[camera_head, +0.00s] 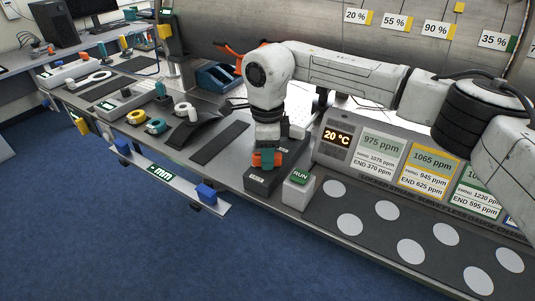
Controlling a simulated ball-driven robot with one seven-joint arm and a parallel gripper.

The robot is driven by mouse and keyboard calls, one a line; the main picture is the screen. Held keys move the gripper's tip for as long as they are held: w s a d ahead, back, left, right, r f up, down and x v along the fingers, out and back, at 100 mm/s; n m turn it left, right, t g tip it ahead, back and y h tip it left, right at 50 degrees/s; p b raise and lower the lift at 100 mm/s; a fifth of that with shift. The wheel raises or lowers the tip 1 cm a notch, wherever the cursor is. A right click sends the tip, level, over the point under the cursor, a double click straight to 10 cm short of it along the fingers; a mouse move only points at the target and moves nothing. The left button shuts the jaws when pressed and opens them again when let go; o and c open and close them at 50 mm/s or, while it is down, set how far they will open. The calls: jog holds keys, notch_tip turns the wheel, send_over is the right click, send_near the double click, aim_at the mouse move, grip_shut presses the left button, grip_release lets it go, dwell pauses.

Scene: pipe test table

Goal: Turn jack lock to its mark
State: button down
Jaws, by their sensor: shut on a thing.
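My gripper (267,151) points straight down over a dark block (257,185) near the front edge of the bench, left of the green RUN button. It is shut at a small orange part (267,159) with teal beside it, just above the block. This part appears to be the jack lock. Its mark and its turned angle are too small to make out, and my gripper and wrist hide much of it.
A white box with the green RUN button (300,177) stands close on the right. The display panel (390,159) is behind it. A dark mat with pale discs (411,252) lies front right. Tape rolls (156,126) and a dark strip (219,142) are left.

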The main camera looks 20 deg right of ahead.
jog(key=n, duration=1.2)
jog(key=shift+n, duration=0.4)
jog(key=shift+f, duration=0.1)
jog(key=c, duration=1)
grip_release()
jog(key=shift+a+f, duration=0.1)
jog(key=shift+c, duration=0.2)
jog(key=shift+o, duration=0.8)
jog(key=shift+r, duration=0.2)
notch_tip(320, 180, up, 11)
jog(key=shift+f+b, duration=0.2)
jog(key=shift+b, duration=0.25)
